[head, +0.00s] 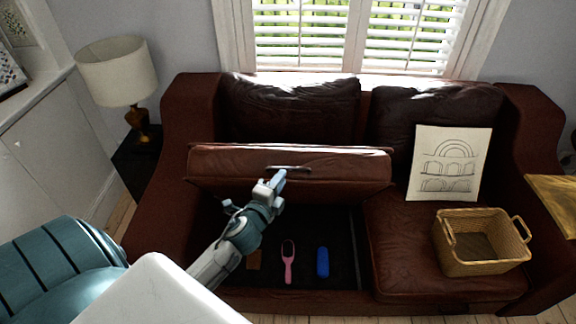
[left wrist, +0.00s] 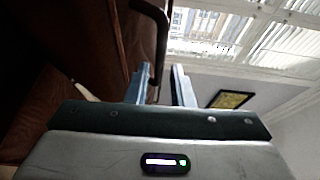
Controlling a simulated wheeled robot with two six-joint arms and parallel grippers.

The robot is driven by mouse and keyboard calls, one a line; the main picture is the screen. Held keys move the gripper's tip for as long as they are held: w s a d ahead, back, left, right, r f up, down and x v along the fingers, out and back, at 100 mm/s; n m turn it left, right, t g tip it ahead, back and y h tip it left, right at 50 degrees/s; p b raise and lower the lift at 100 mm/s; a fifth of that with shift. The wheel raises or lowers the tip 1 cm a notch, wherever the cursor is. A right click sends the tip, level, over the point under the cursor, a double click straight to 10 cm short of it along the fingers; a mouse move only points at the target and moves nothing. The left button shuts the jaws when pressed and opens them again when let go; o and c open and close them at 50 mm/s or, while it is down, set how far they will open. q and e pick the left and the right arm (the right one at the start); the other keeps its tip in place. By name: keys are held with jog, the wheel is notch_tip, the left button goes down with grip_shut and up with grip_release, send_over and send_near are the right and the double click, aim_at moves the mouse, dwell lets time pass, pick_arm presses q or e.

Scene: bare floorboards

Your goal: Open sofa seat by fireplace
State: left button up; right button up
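The brown leather sofa's left seat (head: 230,163) is raised like a lid and tilted up, with a dark storage space (head: 335,225) open below it. A dark bar handle (head: 290,168) is on the lid's front edge. My left gripper (head: 280,179) is just below the handle. In the left wrist view the handle (left wrist: 162,30) reaches down toward the gap between the fingers of my left gripper (left wrist: 163,82). The fingers stand apart; contact with the handle cannot be told. My right gripper is not in view.
A pink hairbrush (head: 288,262), a blue object (head: 322,262) and a small brown item (head: 254,260) lie inside the storage space. A wicker basket (head: 452,262) and a drawing (head: 448,163) are on the right seat. A lamp (head: 118,72) stands at the left.

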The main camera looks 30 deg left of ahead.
aim_at(288, 169)
pick_arm(q)
jog(key=w, duration=0.2)
jog(key=w+p, duration=0.1)
jog(key=w, duration=0.1)
jog(key=w+a, duration=0.1)
jog(key=shift+w+f, duration=0.2)
jog(key=shift+w, duration=0.2)
jog(key=shift+c, duration=0.4)
grip_shut()
